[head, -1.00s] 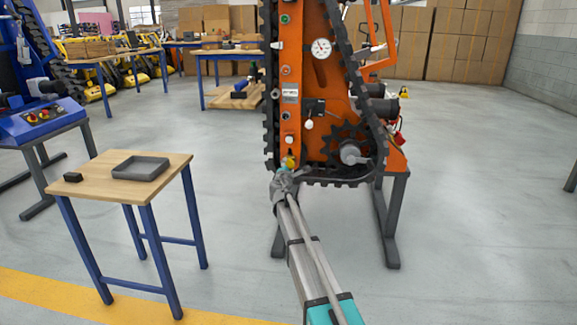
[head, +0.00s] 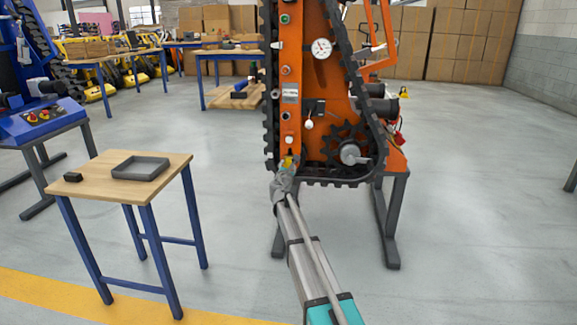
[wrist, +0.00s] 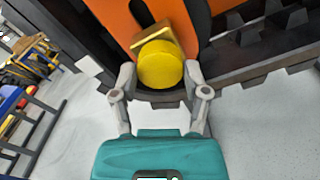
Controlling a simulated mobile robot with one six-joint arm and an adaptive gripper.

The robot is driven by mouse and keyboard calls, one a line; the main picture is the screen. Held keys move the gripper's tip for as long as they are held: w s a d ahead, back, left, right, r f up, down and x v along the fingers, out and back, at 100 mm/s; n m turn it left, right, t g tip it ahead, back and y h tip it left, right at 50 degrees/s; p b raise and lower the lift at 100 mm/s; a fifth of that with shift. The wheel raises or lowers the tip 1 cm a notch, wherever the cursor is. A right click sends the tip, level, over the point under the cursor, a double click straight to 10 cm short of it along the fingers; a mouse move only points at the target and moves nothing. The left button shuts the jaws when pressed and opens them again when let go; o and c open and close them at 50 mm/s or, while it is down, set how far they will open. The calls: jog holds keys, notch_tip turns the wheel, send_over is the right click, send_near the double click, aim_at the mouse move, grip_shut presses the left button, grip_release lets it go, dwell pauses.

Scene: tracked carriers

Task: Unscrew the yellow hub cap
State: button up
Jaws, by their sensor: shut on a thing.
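The yellow hub cap (wrist: 160,66) is a round yellow disc at the lower end of the orange tracked carrier (head: 325,90). In the head view the yellow cap (head: 290,161) is small and partly hidden by my gripper. My gripper (head: 285,176) reaches up to it from below. In the wrist view the two fingers of my gripper (wrist: 160,82) stand on either side of the cap and are shut on it. A brass-coloured block (wrist: 152,38) sits just behind the cap, which still lies against the carrier.
A black toothed track (head: 357,90) runs round the carrier close to my gripper. A small table (head: 100,184) at the left bears a grey tray (head: 141,167) and a small black block (head: 73,177). The floor at the right is clear.

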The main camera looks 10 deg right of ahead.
jog(key=shift+w, duration=0.1)
jog(key=n, duration=0.9)
jog(key=shift+n, duration=0.4)
dwell(0.5)
jog(key=n, duration=0.4)
jog(key=shift+n, duration=2.9)
jog(key=o, duration=1.1)
